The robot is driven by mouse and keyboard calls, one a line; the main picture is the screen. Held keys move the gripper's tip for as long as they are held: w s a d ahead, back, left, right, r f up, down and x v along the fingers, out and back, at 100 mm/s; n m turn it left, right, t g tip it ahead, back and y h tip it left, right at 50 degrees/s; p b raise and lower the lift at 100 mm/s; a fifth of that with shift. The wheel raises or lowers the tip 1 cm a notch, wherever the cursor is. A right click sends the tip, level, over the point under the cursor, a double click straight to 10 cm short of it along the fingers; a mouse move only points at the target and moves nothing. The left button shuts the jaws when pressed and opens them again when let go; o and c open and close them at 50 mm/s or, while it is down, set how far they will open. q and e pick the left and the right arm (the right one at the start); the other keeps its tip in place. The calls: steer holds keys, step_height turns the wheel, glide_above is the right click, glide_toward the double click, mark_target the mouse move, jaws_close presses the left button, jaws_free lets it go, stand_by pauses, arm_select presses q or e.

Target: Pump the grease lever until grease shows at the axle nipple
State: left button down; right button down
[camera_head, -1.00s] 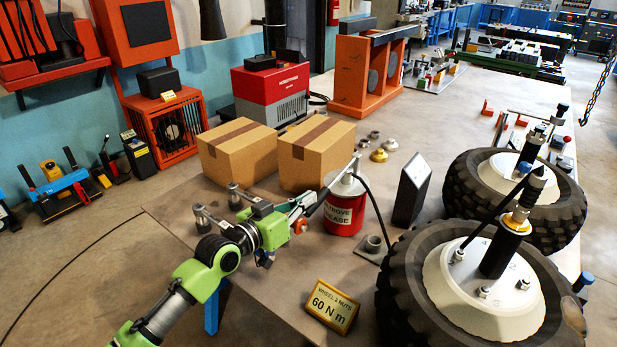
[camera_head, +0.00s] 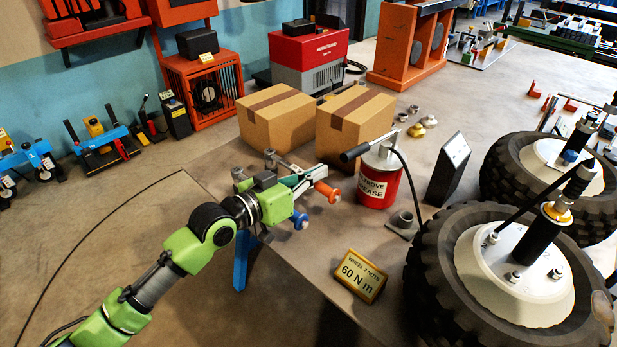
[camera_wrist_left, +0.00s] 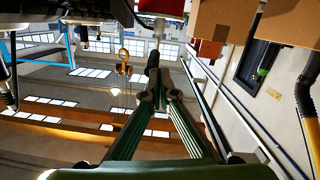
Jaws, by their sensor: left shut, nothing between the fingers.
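The red grease can (camera_head: 377,188) stands on the table. Its lever (camera_head: 358,150) has a black grip and points left, tilted slightly down. A black hose (camera_head: 408,178) runs from the can down behind the near wheel (camera_head: 520,275). A black axle post (camera_head: 533,240) rises from that wheel's hub. I cannot make out the nipple or any grease. My left gripper (camera_head: 322,174) is left of the can and below the lever grip, apart from it, shut and empty. Its closed fingers (camera_wrist_left: 154,80) also show in the left wrist view. My right gripper is not in view.
Two cartons (camera_head: 277,122) stand behind my left gripper. An orange knob (camera_head: 328,192) and a blue one (camera_head: 300,220) sit close to it. A "60 N m" sign (camera_head: 360,275) stands in front of the can. A dark slanted panel (camera_head: 448,168) is right of it.

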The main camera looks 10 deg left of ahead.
arm_select(q)
steer(key=shift+v, duration=1.2)
steer(key=shift+w+r, duration=0.1)
stand_by(0.9)
